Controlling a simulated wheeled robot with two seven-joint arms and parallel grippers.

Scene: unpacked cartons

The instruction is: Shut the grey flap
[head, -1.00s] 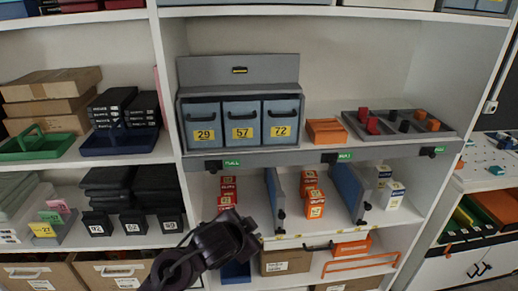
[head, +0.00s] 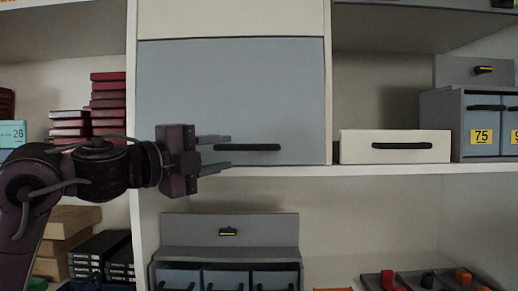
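A wide blue-grey flap (head: 230,90) with a black bar handle (head: 260,147) covers the upper middle bay and looks flush with its frame. My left gripper (head: 224,153) is open in front of its lower part, fingers pointing right. Its fingertips lie above and below the handle's left end in the picture; I cannot tell whether they touch it. A smaller grey flap (head: 270,227) stands raised behind the drawer unit (head: 225,255) on the shelf below. Another grey flap (head: 455,70) stands raised above a drawer unit at the right. My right gripper is not in view.
A white drawer box (head: 350,146) with a black handle sits right of the wide flap. Dark red boxes (head: 107,100) are stacked at the left. A shelf edge (head: 400,168) runs just under the flap. Red, black and orange pieces lie in a tray (head: 375,283) below.

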